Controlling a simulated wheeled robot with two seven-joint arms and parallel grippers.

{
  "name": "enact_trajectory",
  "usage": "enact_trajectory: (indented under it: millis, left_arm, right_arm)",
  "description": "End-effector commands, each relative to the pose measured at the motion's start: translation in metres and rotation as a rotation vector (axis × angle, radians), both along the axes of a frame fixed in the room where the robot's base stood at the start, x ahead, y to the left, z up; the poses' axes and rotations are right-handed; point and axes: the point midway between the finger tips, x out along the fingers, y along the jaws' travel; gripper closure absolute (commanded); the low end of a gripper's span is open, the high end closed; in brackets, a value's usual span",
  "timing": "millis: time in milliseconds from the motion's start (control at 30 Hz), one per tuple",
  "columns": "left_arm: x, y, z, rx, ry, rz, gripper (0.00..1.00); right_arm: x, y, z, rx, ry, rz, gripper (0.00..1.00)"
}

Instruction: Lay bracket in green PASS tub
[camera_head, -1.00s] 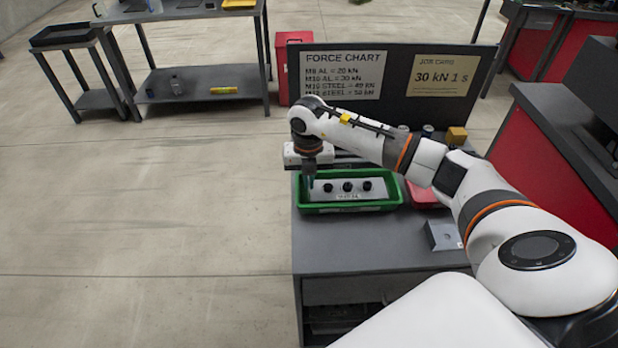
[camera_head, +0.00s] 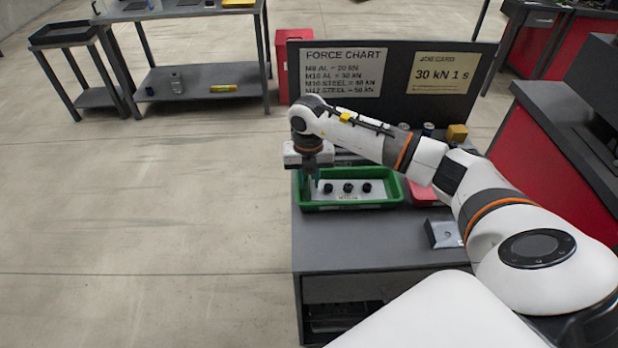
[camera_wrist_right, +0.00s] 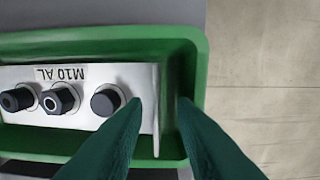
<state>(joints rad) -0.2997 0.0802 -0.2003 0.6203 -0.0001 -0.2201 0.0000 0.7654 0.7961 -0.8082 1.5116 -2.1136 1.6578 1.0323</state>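The bracket (camera_head: 376,197) is a pale metal plate with three black bolts and an M10 AL label. It lies inside the green tub (camera_head: 398,204) on the bench. In the right wrist view the bracket (camera_wrist_right: 85,117) has an upright end flange near the tub's right wall (camera_wrist_right: 197,75). My right gripper (camera_wrist_right: 160,99) is open, with its dark green fingers on either side of that flange and a gap showing. In the head view the right gripper (camera_head: 312,180) points down at the tub's left end, its fingertips hard to make out. My left gripper is not in view.
A red tub (camera_head: 422,195) stands right of the green tub, partly behind my arm. A grey block (camera_head: 441,234) sits on the bench (camera_head: 370,255) at front right. A dark board with a force chart (camera_head: 343,72) and job card stands behind. The bench front is clear.

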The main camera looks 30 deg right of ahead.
Motion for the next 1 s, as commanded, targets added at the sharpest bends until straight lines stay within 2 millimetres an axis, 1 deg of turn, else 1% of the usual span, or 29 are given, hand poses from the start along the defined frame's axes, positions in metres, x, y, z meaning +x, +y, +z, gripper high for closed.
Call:
enact_trajectory:
  millis: [33,67,167,300,500,600,700,1000]
  left_arm:
    - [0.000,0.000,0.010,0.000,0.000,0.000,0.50]
    - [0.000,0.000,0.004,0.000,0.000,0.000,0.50]
    - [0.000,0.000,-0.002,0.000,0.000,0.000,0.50]
    - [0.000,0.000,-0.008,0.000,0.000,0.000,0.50]
    - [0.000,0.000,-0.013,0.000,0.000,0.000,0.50]
    - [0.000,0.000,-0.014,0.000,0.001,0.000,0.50]
    - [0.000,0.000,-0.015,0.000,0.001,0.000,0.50]
    - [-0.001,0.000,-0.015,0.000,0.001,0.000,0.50]
  right_arm:
    - [0.000,0.000,0.013,0.001,-0.002,0.000,0.75]
    - [0.001,0.000,0.013,0.000,-0.004,0.001,0.75]
    - [0.001,0.000,0.032,-0.001,-0.007,0.001,0.75]
    - [0.002,0.001,0.065,0.000,-0.008,0.000,0.75]
    - [0.002,0.001,0.104,0.000,-0.006,0.000,0.75]
    - [0.002,0.001,0.116,0.001,-0.004,0.000,0.75]
    - [0.001,0.001,0.123,0.000,-0.001,0.000,0.75]
    - [0.001,0.001,0.126,0.000,-0.001,0.000,0.75]
